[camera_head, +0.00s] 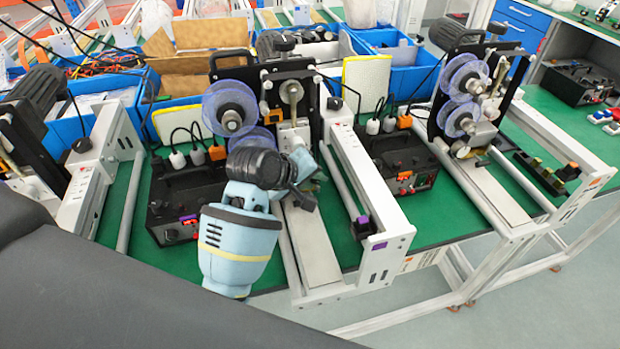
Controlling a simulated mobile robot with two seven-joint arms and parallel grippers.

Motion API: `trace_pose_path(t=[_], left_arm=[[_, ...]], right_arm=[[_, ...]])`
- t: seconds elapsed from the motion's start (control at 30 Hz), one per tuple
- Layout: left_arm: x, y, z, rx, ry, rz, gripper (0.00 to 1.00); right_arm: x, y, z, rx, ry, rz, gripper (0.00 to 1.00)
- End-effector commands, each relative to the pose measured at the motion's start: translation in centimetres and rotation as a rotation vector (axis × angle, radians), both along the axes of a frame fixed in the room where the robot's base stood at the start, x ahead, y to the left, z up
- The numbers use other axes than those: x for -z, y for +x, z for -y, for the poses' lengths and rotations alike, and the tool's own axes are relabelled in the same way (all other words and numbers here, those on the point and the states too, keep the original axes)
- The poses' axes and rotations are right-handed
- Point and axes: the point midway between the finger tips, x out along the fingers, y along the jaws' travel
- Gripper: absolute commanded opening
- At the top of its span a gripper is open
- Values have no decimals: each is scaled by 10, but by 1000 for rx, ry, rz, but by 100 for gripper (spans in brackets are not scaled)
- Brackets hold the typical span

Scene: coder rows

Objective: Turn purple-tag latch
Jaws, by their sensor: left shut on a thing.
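The middle coder machine (270,85) has a black plate, purple film reels (229,108) and a white rail frame. Purple tags show on its rail end (363,222) and on the black control box (187,220) beside it. My left gripper (303,182) is at the lower front of this machine, below the white roller unit. It is shut on a small part there, which appears to be the latch. My fingers and wrist hide most of that part, so its angle cannot be told. My right gripper is not in view.
A similar coder machine (450,110) stands to the right, with another at the left edge. Black control boxes (402,160) sit between the frames on the green table. Blue bins (398,62) and a yellow-edged pad (366,82) stand behind. Grey floor is clear at lower right.

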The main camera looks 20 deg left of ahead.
Motion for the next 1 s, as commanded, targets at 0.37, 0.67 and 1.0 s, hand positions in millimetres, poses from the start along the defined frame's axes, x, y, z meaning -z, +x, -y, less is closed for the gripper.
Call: trace_pose_path(t=[0.37, 0.67, 1.0], left_arm=[[-5, 4, 5, 1, 193, -128, 0], [-6, 6, 8, 0, 368, -248, 0], [-6, 7, 11, 1, 475, -320, 0]], right_arm=[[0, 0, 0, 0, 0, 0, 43], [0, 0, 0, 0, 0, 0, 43], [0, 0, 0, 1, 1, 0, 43]])
